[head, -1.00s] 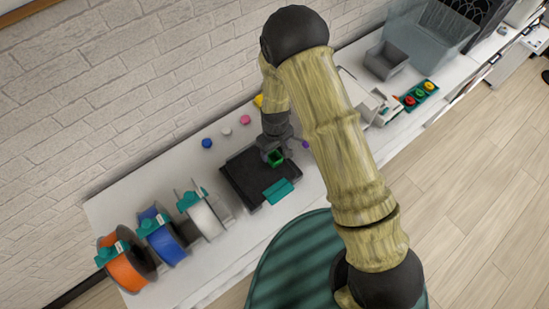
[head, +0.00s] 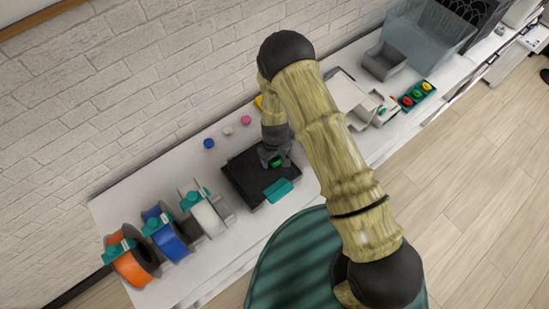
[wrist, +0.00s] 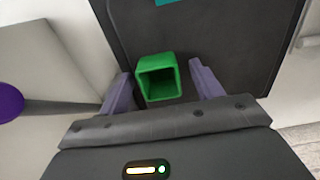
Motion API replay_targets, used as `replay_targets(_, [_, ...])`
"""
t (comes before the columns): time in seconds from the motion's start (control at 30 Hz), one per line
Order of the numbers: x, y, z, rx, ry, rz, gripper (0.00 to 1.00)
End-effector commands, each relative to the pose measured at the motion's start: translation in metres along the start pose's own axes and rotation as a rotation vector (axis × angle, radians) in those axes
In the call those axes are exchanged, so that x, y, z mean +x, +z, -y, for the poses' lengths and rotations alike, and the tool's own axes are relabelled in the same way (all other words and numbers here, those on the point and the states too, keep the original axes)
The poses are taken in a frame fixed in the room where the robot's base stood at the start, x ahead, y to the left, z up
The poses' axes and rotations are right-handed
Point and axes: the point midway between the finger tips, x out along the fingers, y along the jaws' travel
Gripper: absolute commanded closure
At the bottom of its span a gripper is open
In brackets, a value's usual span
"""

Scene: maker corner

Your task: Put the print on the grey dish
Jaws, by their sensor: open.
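The print, a small green hollow square block (head: 277,162), stands on a black plate (head: 238,177) on the white bench. In the wrist view the print (wrist: 157,78) sits between my two purple-grey fingers, with a gap on either side. My gripper (wrist: 161,80) is open around it and the fingers do not appear to touch it. In the head view my gripper (head: 272,158) is low over the plate and partly hides the print. A grey open-topped container (head: 384,62), seemingly the grey dish, stands at the back right and looks empty.
Orange (head: 130,268), blue (head: 172,244) and white (head: 208,219) spools stand left of the plate. Small blue, white and pink pieces lie behind it. A teal holder with coloured knobs (head: 417,96) and a clear bin (head: 430,35) stand to the right.

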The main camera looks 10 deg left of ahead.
Motion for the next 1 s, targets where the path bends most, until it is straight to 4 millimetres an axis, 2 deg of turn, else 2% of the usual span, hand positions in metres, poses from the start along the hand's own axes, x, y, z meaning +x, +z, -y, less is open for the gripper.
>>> replay_targets(0.2, [0.000,0.000,0.000,0.000,0.000,0.000,0.35])
replay_targets(0.27, [0.000,0.000,0.000,0.000,0.000,0.000,0.44])
replay_targets(0.43, [0.000,0.000,0.000,0.000,0.000,0.000,0.78])
replay_targets(0.5, [0.000,0.000,0.000,0.000,0.000,0.000,0.85])
replay_targets(0.77, [-0.001,0.000,0.000,0.000,0.000,0.000,0.85])
replay_targets(1.0, [-0.017,-0.001,0.000,-0.002,0.001,-0.003,0.85])
